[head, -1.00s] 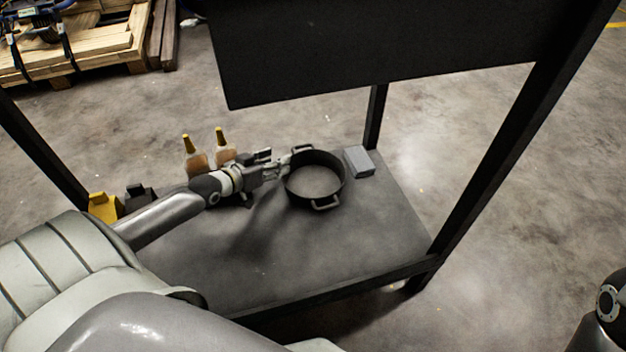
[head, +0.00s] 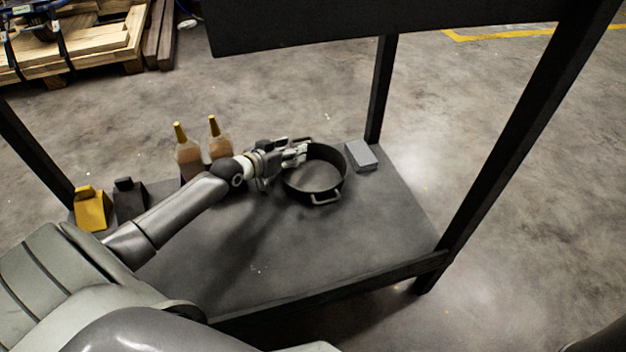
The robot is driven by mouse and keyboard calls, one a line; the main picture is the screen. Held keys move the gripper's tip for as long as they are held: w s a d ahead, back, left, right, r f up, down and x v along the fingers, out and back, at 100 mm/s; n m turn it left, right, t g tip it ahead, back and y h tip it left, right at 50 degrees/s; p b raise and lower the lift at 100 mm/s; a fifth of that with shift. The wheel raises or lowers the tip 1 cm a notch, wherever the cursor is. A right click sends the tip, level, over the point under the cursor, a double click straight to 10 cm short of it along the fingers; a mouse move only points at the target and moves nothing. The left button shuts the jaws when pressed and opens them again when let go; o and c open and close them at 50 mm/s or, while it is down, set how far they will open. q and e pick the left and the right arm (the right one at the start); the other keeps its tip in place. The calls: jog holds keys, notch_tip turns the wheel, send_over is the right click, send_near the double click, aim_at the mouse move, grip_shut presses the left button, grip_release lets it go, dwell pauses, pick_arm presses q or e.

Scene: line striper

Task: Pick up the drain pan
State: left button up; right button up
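The drain pan (head: 313,190) is a round, dark, shallow pan with a raised rim, on the dark shelf of a cart. One light handle shows at its near side; the far-left handle is largely hidden behind my gripper. My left gripper (head: 298,154) reaches in from the left, and its fingers overlap the pan's far-left rim by that handle. The fingers are too small to tell whether they are open or closed on it. My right gripper is out of view.
The shelf (head: 290,255) is clear in front of the pan. A grey box (head: 361,155) lies right of it. Two amber bottles (head: 188,158) with yellow tops, a yellow container (head: 91,208) and a black one (head: 129,199) stand left. Dark posts and an upper panel (head: 400,22) frame the shelf.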

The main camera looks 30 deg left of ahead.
pick_arm(q)
jog(key=shift+w+f, duration=0.15)
jog(key=shift+w, duration=0.15)
jog(key=c, duration=0.9)
jog(key=shift+c, duration=0.5)
jog(key=shift+r, duration=0.2)
